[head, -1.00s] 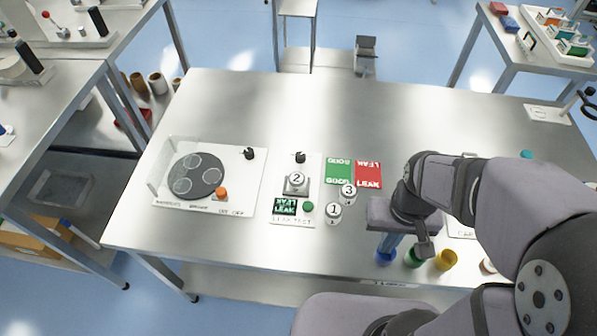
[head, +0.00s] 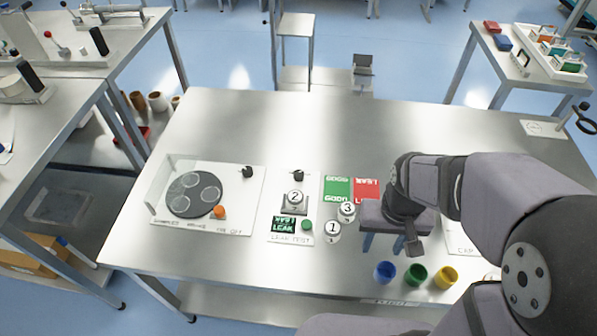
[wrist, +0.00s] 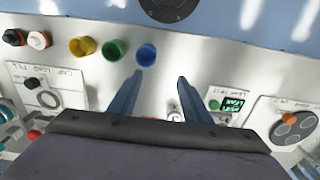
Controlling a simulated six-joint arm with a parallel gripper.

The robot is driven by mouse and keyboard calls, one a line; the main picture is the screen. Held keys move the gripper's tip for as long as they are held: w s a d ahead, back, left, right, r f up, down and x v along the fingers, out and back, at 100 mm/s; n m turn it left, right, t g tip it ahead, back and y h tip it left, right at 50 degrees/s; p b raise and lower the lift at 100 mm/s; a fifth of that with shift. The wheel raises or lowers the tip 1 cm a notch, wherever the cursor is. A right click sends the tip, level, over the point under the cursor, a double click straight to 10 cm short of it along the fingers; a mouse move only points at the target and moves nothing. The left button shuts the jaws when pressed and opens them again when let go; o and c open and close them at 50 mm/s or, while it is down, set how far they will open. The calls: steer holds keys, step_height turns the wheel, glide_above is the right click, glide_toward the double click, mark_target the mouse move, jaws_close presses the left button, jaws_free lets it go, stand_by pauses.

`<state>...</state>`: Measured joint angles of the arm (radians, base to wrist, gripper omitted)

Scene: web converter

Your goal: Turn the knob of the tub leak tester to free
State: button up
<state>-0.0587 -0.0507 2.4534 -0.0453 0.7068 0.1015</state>
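The tub leak tester (head: 275,238) is a white panel at the middle left of the table. Its black knob (head: 298,175) is at the panel's far end; its exact setting is too small to read. Tub 2 (head: 295,197) sits on the tester's grey seat below the knob. A green button (head: 306,225) and a display with green text, its lower line reading LEAK, are at the near end. My gripper (head: 384,245) is right of the tester, above the table, fingers apart and empty. In the wrist view, the open gripper (wrist: 160,78) has the tester (wrist: 228,103) to its right.
Tubs 1 (head: 332,230) and 3 (head: 347,210) stand between tester and gripper. The green GOOD mat (head: 337,188) and red LEAK mat (head: 366,187) lie behind them. Blue, green and yellow cups (head: 415,274) stand near the front edge. A hotplate-like panel (head: 235,200) lies left.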

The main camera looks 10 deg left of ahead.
steer(key=w+a, duration=0.3)
steer(key=w, duration=0.5)
steer(key=t+b, duration=0.2)
steer(key=t, duration=0.2)
glide_toward(299, 173)
steer(key=shift+m, duration=0.4)
steer(key=shift+p+x, duration=1.2)
steer(key=shift+x, duration=2.95)
steer(key=shift+c, duration=0.5)
steer(key=c, duration=0.9)
